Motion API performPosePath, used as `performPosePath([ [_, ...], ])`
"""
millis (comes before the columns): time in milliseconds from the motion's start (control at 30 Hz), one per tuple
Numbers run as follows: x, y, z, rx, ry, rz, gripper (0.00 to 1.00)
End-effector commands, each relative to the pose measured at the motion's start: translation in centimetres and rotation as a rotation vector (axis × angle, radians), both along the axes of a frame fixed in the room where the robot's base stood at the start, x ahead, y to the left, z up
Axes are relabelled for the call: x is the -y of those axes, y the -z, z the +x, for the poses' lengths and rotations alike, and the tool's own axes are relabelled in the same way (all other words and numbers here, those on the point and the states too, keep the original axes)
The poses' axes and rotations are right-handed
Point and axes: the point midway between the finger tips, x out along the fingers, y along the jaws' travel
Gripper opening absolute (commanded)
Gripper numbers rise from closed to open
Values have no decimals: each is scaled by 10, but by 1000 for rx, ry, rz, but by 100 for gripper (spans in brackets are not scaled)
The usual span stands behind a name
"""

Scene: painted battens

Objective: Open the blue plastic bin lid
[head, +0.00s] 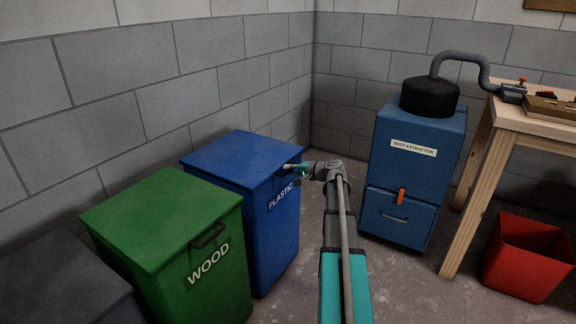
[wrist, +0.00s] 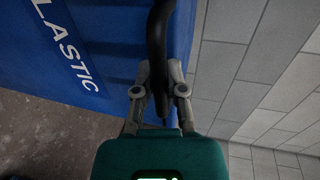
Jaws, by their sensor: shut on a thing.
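The blue plastic bin (head: 258,232) stands against the grey block wall, with "PLASTIC" in white on its front. Its blue lid (head: 243,158) lies flat and closed on top. My gripper (head: 292,168) is at the lid's front edge, above the lettering. In the wrist view my gripper (wrist: 159,92) is shut on the black lid handle (wrist: 158,50), with one finger on each side of it. The blue bin's front (wrist: 75,45) fills the upper left of that view. In the head view the handle is mostly hidden by my gripper.
A green wood bin (head: 165,235) stands left of the blue bin, and a dark bin (head: 65,285) is further left. A blue dust extractor (head: 410,165) is at right. A workbench (head: 545,118) and red bin (head: 528,260) are beyond. Open floor lies between.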

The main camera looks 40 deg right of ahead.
Motion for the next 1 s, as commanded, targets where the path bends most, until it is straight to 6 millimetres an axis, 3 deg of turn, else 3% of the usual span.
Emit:
performPosePath([
  [267, -1, -5, 1, -5, -1, -2, 0],
  [1000, -4, -54, 7, -79, -4, -32, 0],
])
